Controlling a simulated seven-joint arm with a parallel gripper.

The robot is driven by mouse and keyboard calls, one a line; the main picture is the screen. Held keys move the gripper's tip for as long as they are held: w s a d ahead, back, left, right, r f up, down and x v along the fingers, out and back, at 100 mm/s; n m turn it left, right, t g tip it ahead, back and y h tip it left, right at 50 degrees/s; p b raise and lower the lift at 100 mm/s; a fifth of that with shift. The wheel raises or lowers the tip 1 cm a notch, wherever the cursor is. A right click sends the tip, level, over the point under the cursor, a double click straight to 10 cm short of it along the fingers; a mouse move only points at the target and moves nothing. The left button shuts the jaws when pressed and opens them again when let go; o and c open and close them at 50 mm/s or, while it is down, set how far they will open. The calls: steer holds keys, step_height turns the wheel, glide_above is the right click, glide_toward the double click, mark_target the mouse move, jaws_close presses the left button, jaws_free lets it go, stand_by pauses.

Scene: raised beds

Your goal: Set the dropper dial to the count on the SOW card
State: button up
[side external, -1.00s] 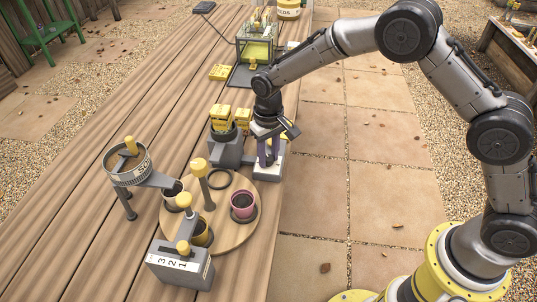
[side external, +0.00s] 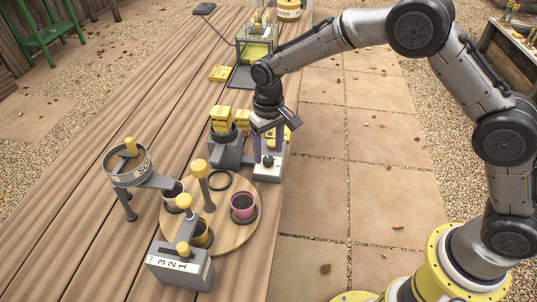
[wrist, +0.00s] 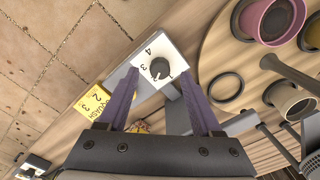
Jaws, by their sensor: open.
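The dropper dial (wrist: 159,68) is a black knob on a white numbered plate (wrist: 148,50). In the side view the dial (side external: 268,161) sits on the grey-and-white dropper block at the table's right edge. Numbers including 3 and 4 show around it; its exact setting is hard to read. My gripper (side external: 268,150) is open and empty above the dial, its purple fingers apart on either side of the knob in the wrist view (wrist: 159,70). A yellow card (wrist: 95,103) beside the plate carries partly readable print, with a 2 and a 3; whether it is the SOW card is unclear.
A round wooden turntable (side external: 233,243) holds several pots and a yellow-topped post (side external: 199,166). A grey lever box (side external: 180,270) marked with numbers stands in front. A round sieve-like hopper (side external: 128,163) is at left.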

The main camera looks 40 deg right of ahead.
mark_target(269, 159)
step_height(269, 159, up, 11)
stand_by(0.3)
